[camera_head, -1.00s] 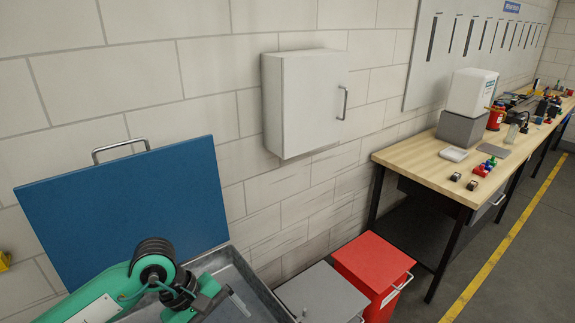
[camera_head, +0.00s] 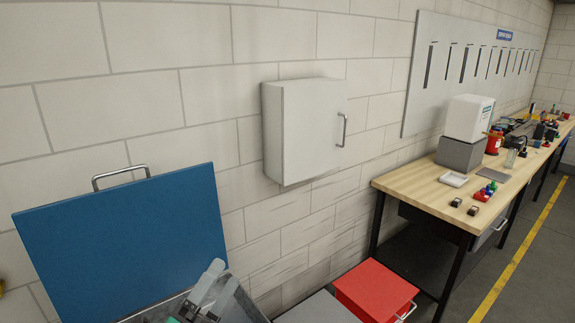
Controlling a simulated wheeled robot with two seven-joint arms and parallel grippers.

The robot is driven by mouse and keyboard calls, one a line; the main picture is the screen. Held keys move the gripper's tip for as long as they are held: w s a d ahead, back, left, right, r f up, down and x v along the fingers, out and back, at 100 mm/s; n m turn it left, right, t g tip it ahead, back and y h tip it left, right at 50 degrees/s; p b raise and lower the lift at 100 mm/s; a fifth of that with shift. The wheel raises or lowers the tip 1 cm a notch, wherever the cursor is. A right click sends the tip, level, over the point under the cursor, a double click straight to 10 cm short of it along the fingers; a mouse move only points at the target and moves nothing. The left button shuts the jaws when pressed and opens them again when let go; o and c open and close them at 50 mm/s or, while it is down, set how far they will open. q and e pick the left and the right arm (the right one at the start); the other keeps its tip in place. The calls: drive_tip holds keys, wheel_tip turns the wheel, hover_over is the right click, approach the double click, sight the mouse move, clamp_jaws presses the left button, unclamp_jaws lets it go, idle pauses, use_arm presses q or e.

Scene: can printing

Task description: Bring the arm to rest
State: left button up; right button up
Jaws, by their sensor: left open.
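My left gripper (camera_head: 208,297) shows at the bottom of the head view, with its pale fingers over the grey metal tray (camera_head: 247,306). It is open, and I see nothing between the fingers. Most of my left arm is below the picture edge. My right gripper is not in view.
A blue lid (camera_head: 125,245) stands raised behind the tray. A grey box (camera_head: 318,309) and a red box (camera_head: 374,291) stand to its right. A white cabinet (camera_head: 303,130) hangs on the wall. A wooden workbench (camera_head: 425,187) with small items is at the right.

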use_arm(q)
drive_tip(key=s+a+f+n+g+y, duration=0.1)
drive_tip(key=a+f+n+g+y, duration=0.2)
drive_tip(key=a+f+n+y, duration=0.35)
drive_tip(key=s+a+f+n+g+y, duration=0.2)
drive_tip(key=a+f+n+g+y, duration=0.15)
drive_tip(key=f+n+y, duration=0.6)
drive_tip(key=s+a+f+n+g+h, duration=0.2)
drive_tip(key=s+f+n+g+h, duration=0.2)
drive_tip(key=s+f+n+g, duration=0.95)
drive_tip(key=s+f+m+t+b, duration=0.1)
drive_tip(key=s+f+m+b, duration=0.15)
drive_tip(key=f, duration=1.15)
drive_tip(key=s+f+m+b, duration=0.1)
drive_tip(key=f+b, duration=0.3)
drive_tip(key=f, duration=1.1)
drive_tip(key=s+f+m+t+b, duration=0.1)
drive_tip(key=s+f+b, duration=0.15)
drive_tip(key=f, duration=1.15)
drive_tip(key=s+a+f+b, duration=0.1)
drive_tip(key=s+f+b, duration=0.3)
drive_tip(key=s+f, duration=0.5)
drive_tip(key=s+a+f+g+b, duration=0.1)
drive_tip(key=s+f+b, duration=0.3)
drive_tip(key=s+f, duration=0.5)
wheel_tip(320, 180, down, 10)
drive_tip(key=shift+a+r+m+b, duration=0.25)
drive_tip(key=shift+a+m+b, duration=0.1)
drive_tip(key=shift+a, duration=0.1)
